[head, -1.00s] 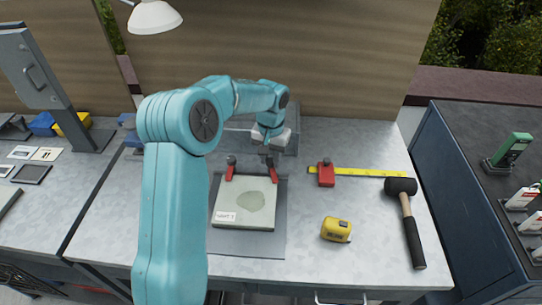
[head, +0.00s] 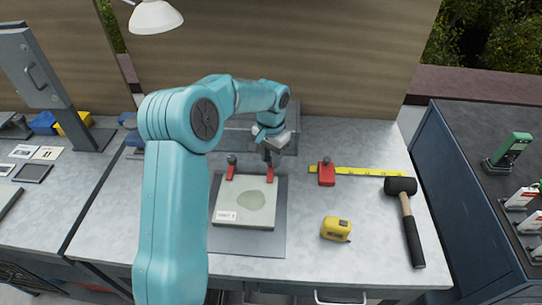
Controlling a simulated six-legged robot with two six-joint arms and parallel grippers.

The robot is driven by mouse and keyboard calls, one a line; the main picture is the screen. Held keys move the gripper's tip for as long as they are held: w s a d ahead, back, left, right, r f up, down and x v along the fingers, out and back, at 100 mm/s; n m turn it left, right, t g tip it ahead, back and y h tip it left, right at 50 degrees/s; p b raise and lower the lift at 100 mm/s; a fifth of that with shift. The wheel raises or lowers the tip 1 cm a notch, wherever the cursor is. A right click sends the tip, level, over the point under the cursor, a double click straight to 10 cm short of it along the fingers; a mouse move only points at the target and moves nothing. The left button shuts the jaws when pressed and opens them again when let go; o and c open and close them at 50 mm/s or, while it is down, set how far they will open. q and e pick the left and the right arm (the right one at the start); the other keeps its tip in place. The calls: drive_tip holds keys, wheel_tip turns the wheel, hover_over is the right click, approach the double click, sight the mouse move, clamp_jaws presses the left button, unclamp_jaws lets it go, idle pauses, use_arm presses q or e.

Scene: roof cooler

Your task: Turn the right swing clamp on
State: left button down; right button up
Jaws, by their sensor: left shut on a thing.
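A pale green plate (head: 240,209) with a white label lies on a grey base (head: 270,243) in the middle of the bench. Two red swing clamps stand at its far edge. The left swing clamp (head: 231,171) has a dark knob on top. The right swing clamp (head: 270,175) has its red arm pointing toward the plate's far right corner. My left gripper (head: 269,158) is directly above the right clamp and shut on its top, which the fingers partly hide. My right gripper is out of view.
A separate red block with a dark knob (head: 326,174) stands beside a yellow ruler (head: 365,172). A yellow tape measure (head: 336,229) and a black mallet (head: 408,215) lie on the right. The bench between them is clear.

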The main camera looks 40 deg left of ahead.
use_arm(q)
drive_tip(key=c, duration=0.8)
unclamp_jaws()
drive_tip(key=shift+w+a+r, duration=0.1)
drive_tip(key=shift+w+r, duration=0.05)
drive_tip(key=shift+r, duration=0.1)
drive_tip(key=shift+c, duration=0.2)
drive_tip(key=shift+f, duration=0.1)
wheel_tip(320, 180, up, 16)
drive_tip(key=shift+r+p, duration=0.2)
drive_tip(key=shift+p, duration=0.15)
